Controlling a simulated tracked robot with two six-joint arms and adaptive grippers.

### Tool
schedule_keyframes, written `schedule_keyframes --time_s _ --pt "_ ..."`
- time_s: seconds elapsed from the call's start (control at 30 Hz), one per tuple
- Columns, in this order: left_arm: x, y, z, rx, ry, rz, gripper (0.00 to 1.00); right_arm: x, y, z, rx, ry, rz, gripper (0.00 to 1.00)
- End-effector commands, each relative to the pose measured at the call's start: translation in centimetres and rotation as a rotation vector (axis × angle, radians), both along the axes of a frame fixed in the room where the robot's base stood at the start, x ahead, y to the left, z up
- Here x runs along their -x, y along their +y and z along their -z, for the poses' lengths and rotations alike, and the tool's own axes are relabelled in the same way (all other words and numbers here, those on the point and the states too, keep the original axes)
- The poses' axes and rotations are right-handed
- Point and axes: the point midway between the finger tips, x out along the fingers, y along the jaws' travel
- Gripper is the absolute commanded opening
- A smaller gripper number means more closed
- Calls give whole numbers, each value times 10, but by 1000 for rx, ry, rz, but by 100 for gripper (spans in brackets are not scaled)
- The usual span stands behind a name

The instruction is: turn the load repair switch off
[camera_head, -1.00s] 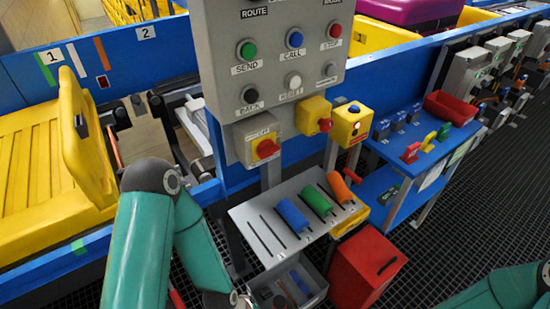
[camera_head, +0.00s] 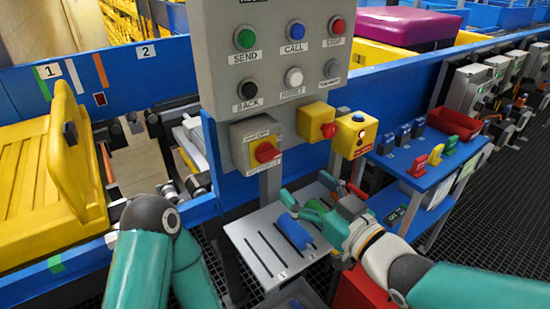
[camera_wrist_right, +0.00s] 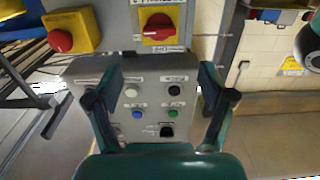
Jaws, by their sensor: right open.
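A red rotary switch (camera_head: 266,152) sits on a yellow plate on a grey box below the button panel. Its label is too small to read, so I cannot confirm it is the load repair switch. It also shows in the right wrist view (camera_wrist_right: 158,27), upside down. My right gripper (camera_head: 305,187) is open and empty, in front of the panel post above the sloped shelf, below and right of the red switch and apart from it. In the right wrist view its fingers (camera_wrist_right: 160,75) frame the button panel (camera_wrist_right: 150,105). Of my left arm, only links show at lower left.
A yellow box with a red mushroom button (camera_head: 317,121) is right of the switch; another yellow box (camera_head: 355,132) stands beyond. The sloped grey shelf (camera_head: 250,236) with a blue handle (camera_head: 293,231) lies below, partly hidden by my right arm. A yellow tray (camera_head: 30,180) is at left.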

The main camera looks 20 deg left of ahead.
Motion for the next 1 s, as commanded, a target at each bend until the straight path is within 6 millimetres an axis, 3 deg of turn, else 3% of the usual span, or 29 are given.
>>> schedule_keyframes --time_s 0.2,0.5,1.0 --pt "0 0 -8 0 0 0 40 -30 40 -1 1 1 -1 81" --pt "0 0 -17 0 0 0 40 -62 80 0 1 2 2 81" --pt "0 0 -18 0 0 0 40 -72 90 1 0 1 4 80"
